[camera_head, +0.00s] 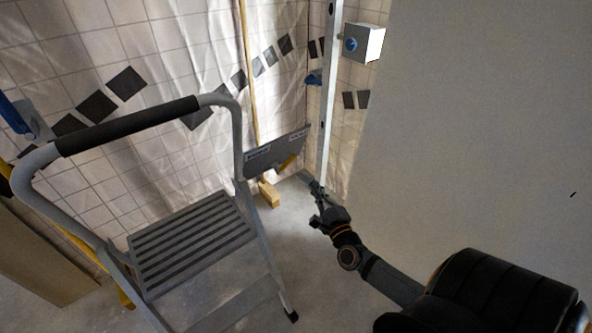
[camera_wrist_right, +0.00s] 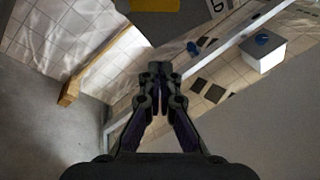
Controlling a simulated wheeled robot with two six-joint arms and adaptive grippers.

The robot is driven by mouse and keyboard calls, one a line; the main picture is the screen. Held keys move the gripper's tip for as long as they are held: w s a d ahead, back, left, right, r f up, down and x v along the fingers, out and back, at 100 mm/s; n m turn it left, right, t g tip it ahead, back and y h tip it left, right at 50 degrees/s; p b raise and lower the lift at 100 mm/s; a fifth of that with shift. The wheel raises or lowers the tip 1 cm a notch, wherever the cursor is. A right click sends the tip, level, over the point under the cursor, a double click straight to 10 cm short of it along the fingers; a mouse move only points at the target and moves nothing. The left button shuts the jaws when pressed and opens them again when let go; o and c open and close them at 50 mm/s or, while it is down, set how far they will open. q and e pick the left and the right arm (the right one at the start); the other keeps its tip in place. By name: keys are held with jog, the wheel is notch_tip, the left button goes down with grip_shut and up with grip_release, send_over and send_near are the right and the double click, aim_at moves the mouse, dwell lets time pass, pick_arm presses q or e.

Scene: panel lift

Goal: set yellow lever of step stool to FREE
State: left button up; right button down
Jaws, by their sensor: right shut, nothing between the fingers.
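The step stool (camera_head: 195,240) stands at the left in the head view, with a ribbed grey tread and a black-sleeved handrail. A grey plate (camera_head: 262,160) is at its right rail, with two small labels too small to read. The yellow lever (camera_head: 288,162) shows at the plate's lower right part. In the wrist view a yellow piece, likely the lever (camera_wrist_right: 155,5), is cut off by the top edge, with part of a dark letter to its right. My right gripper (camera_head: 316,188) is shut and empty, lower right of the lever and apart from it; it also shows in the wrist view (camera_wrist_right: 159,70). My left gripper is out of view.
A pale metal post (camera_head: 331,100) rises just behind my right gripper. A white box with a blue mark (camera_head: 364,43) is beside it. A large grey panel (camera_head: 480,130) fills the right.

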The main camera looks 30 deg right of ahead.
aim_at(284, 163)
jog(key=b+x, duration=0.2)
jog(key=x, duration=0.8)
pick_arm(q)
jog(key=p, duration=0.2)
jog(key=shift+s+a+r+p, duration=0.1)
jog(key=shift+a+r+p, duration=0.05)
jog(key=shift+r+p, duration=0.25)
pick_arm(e)
jog(key=a+r, duration=0.1)
jog(key=s+a+r, duration=0.1)
jog(key=a, duration=0.1)
jog(key=shift+a, duration=0.1)
